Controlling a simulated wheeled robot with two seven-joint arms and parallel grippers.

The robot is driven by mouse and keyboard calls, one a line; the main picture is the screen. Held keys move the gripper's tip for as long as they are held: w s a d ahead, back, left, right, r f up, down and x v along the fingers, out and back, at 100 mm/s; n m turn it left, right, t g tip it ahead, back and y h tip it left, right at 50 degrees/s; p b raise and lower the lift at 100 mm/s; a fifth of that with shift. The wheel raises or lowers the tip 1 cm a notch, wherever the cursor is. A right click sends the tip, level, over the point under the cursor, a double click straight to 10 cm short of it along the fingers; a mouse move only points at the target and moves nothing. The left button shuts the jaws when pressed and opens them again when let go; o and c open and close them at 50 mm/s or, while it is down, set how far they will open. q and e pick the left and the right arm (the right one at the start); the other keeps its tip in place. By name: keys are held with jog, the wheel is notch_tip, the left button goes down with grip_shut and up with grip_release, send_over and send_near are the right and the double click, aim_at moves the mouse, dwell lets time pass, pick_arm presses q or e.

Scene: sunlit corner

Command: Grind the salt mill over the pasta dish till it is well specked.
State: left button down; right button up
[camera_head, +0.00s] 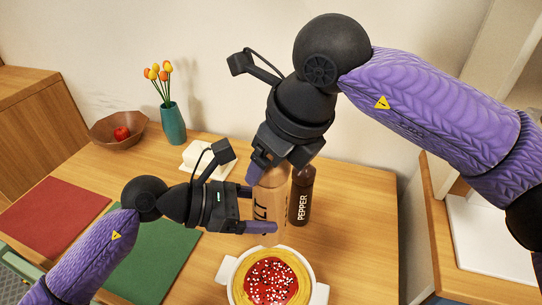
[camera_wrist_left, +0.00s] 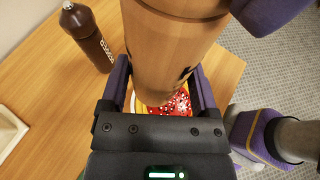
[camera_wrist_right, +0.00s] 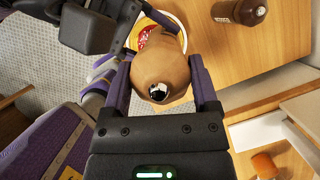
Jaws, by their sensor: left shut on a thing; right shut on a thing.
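The salt mill (camera_head: 268,200), light wood with dark lettering, stands roughly upright above the pasta dish (camera_head: 237,288). The dish is a white two-handled bowl of yellow pasta with red sauce, and many white specks lie on the sauce. My left gripper (camera_head: 262,213) is shut around the mill's lower body. My right gripper (camera_head: 271,168) is shut on its upper end from above. The mill's rounded top (camera_wrist_right: 160,78) shows between my right fingers in the right wrist view. In the left wrist view, the mill (camera_wrist_left: 170,50) hides part of the dish. Its underside is hidden.
A dark brown pepper mill (camera_head: 301,200) stands close behind the salt mill, to its right. A white butter dish (camera_head: 198,156), teal vase (camera_head: 173,124) of tulips and wooden bowl (camera_head: 112,132) with a red fruit stand farther back. Red (camera_head: 50,215) and green (camera_head: 150,255) mats lie left.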

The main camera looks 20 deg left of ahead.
jog(key=m, duration=0.2)
jog(key=m+t+h, duration=0.1)
jog(key=m, duration=0.2)
jog(key=shift+t, duration=0.3)
jog(key=m+h, duration=0.1)
jog(key=m, duration=0.2)
jog(key=shift+t, duration=0.3)
jog(key=m+h, duration=0.1)
jog(key=m, duration=0.1)
jog(key=m+h, duration=0.1)
jog(key=m, duration=0.2)
jog(key=shift+m, duration=0.3)
jog(key=m+h, duration=0.1)
jog(key=m, duration=0.2)
jog(key=shift+m, duration=0.3)
jog(key=o, duration=1.1)
jog(key=v, duration=1.2)
pick_arm(q)
jog(key=shift+a, duration=0.1)
pick_arm(e)
jog(key=shift+a, duration=0.15)
